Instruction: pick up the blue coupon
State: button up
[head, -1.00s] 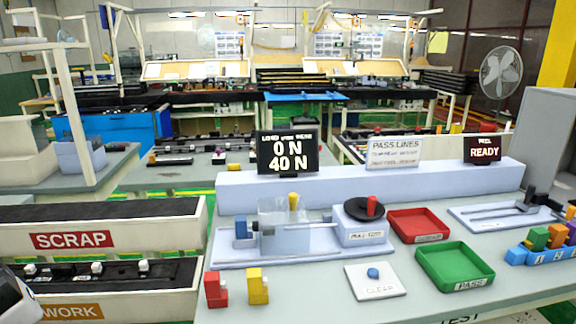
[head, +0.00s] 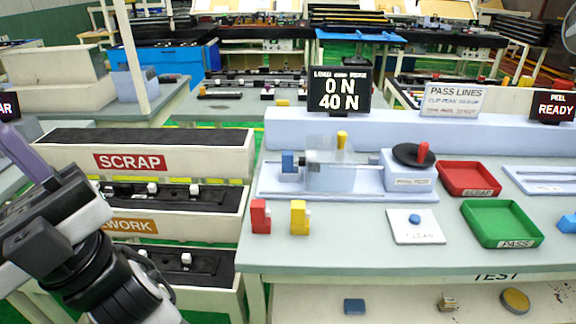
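Several blue pieces show, and I cannot tell for sure which is the coupon. A small blue block (head: 288,162) stands at the left end of the test fixture (head: 330,178). A flat blue piece (head: 354,306) lies on the shelf under the table. Another blue piece (head: 567,223) is cut off at the right edge. A red block (head: 260,217) and a yellow block (head: 299,217) stand upright at the table's front left. My gripper (head: 30,205) is at the far left, apart from all of these; its fingertips are not clear, and a purple part shows there.
A red tray (head: 468,192) and a green PASS tray (head: 466,216) sit at the right of the table. A white plate with a blue button (head: 414,218) lies in front. SCRAP and REWORK bins (head: 215,160) stand left.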

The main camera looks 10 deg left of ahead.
aim_at(287, 167)
jog(key=j+z, duration=0.2)
jog(key=j, duration=0.3)
jog(key=j+z, duration=0.15)
jog(key=j, duration=0.3)
jog(key=k+j+z, duration=0.2)
jog(key=j, duration=0.25)
jog(key=j+z, duration=0.15)
jog(key=j, duration=0.35)
jog(key=k+j+z, duration=0.2)
jog(key=j, duration=0.25)
jog(key=j+z, duration=0.2)
jog(key=j, duration=0.2)
jog(key=i+j, duration=0.1)
jog(key=i, duration=0.8)
